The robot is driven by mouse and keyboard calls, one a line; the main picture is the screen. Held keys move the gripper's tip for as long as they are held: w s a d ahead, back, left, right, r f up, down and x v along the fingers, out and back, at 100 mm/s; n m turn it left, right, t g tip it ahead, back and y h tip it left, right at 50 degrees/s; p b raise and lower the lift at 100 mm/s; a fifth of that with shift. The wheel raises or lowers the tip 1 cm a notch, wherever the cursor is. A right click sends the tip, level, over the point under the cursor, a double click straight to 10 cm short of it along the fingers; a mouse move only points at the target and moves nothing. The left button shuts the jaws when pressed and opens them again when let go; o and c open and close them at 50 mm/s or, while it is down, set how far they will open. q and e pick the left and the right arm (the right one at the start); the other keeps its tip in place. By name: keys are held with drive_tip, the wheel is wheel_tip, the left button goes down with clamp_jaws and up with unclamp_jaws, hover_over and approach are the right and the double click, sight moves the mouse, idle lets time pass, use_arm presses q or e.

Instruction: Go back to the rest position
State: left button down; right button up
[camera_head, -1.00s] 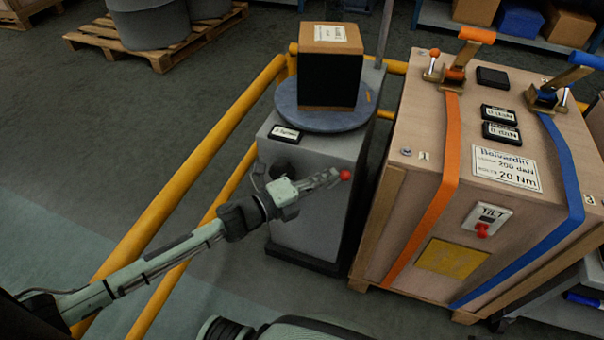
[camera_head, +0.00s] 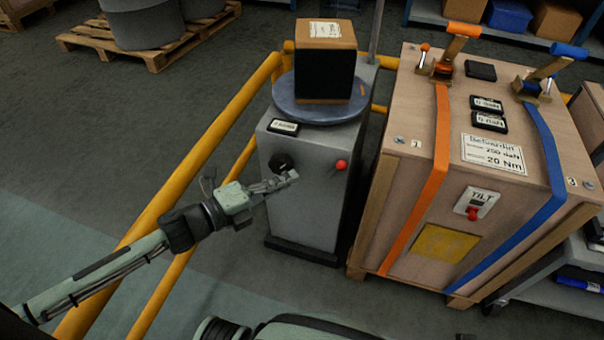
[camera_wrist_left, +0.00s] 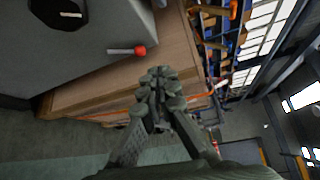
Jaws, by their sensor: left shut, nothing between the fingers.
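My left gripper (camera_head: 288,179) is shut and empty in the head view. It is in front of the grey pedestal (camera_head: 310,215), to the lower left of the red-tipped lever (camera_head: 341,165) and apart from it in that picture. In the left wrist view my left gripper (camera_wrist_left: 158,80) has its fingers together with nothing between them. The red tip (camera_wrist_left: 140,51) shows there up and left of the fingers. The pedestal also has a round black knob (camera_head: 281,163). My right gripper is not in view.
A wooden crate (camera_head: 400,215) with an orange strap (camera_head: 427,190) and a blue strap (camera_head: 545,180) stands right of the pedestal. A boxed item (camera_head: 326,62) sits on the pedestal's round turntable (camera_head: 302,112). Yellow rails (camera_head: 190,165) run by my left arm. Floor at left is open.

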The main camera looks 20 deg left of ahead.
use_arm(q)
drive_tip(key=shift+s+a+r, duration=0.3)
drive_tip(key=shift+s, duration=0.25)
drive_tip(key=a+f+n+g+y, duration=0.1)
drive_tip(key=a+f+n+y, duration=1)
drive_tip(key=n, duration=0.4)
drive_tip(key=s+d+f+n+g, duration=0.1)
drive_tip(key=s+f+n+g, duration=0.8)
drive_tip(key=s+f, duration=0.5)
drive_tip(key=s+n, duration=0.2)
drive_tip(key=s, duration=0.1)
drive_tip(key=shift+s+d+f, duration=0.2)
drive_tip(key=shift+s+f, duration=0.1)
drive_tip(key=shift+f, duration=0.1)
drive_tip(key=shift+w, duration=0.1)
